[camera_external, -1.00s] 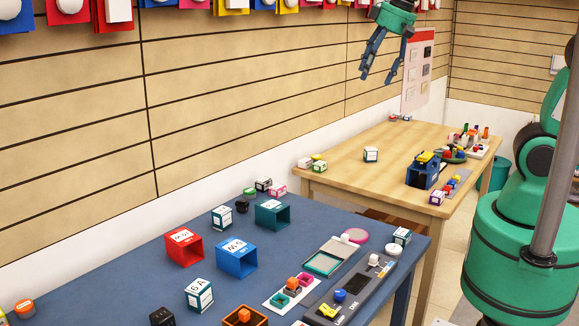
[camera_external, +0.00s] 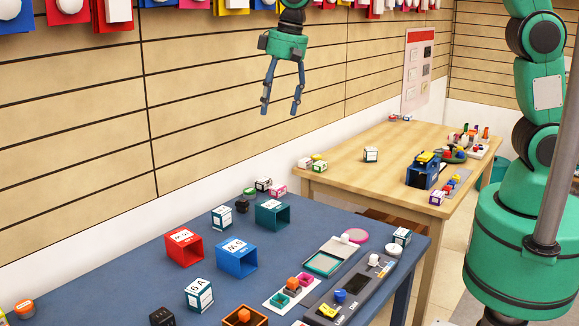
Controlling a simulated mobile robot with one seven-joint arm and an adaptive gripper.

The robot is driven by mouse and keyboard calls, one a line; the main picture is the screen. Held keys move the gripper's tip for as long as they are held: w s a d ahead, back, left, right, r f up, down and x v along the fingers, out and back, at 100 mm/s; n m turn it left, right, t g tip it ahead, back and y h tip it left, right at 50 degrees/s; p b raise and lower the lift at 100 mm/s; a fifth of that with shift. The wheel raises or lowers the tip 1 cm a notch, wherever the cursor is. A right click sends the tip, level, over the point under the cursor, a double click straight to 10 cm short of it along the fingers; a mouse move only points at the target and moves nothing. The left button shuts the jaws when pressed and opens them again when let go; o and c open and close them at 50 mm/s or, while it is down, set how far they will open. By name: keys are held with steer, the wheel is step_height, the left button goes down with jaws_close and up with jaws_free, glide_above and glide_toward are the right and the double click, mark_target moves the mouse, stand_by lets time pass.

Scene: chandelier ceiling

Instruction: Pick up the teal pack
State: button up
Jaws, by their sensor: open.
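My gripper (camera_external: 281,110) is open and empty, hanging high above the far part of the blue table, fingers pointing down. Several white packs with teal edges are in view; I cannot tell which one the task names. One pack (camera_external: 222,216) stands near the blue table's back edge, left of an open teal box (camera_external: 272,214). A larger pack (camera_external: 199,295), marked like "6A", stands at the front. Another pack (camera_external: 401,237) stands at the right corner, and one (camera_external: 370,154) is on the wooden table. My gripper is well apart from all of them.
Open red (camera_external: 183,247) and blue (camera_external: 236,258) boxes stand mid-table on the blue table (camera_external: 130,275). A grey device (camera_external: 350,290) and a lidded teal tray (camera_external: 322,264) lie at right. The wooden table (camera_external: 335,180) stands behind. Packages hang on the slatted wall.

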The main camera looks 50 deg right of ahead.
steer(key=w+a+f+g+p, duration=0.1)
steer(key=w+a+f, duration=0.1)
steer(key=a+f, duration=0.5)
steer(key=w+a+f+p, duration=0.1)
steer(key=w+a+f, duration=0.1)
steer(key=a+f, duration=0.5)
steer(key=g+h+p, duration=0.1)
glide_above(198, 285)
step_height(198, 285, down, 14)
steer(key=shift+r+n, duration=0.1)
steer(key=shift+n, duration=0.3)
steer(key=shift+f, duration=4.3)
steer(key=shift+f, duration=2.6)
steer(key=shift+c, duration=0.5)
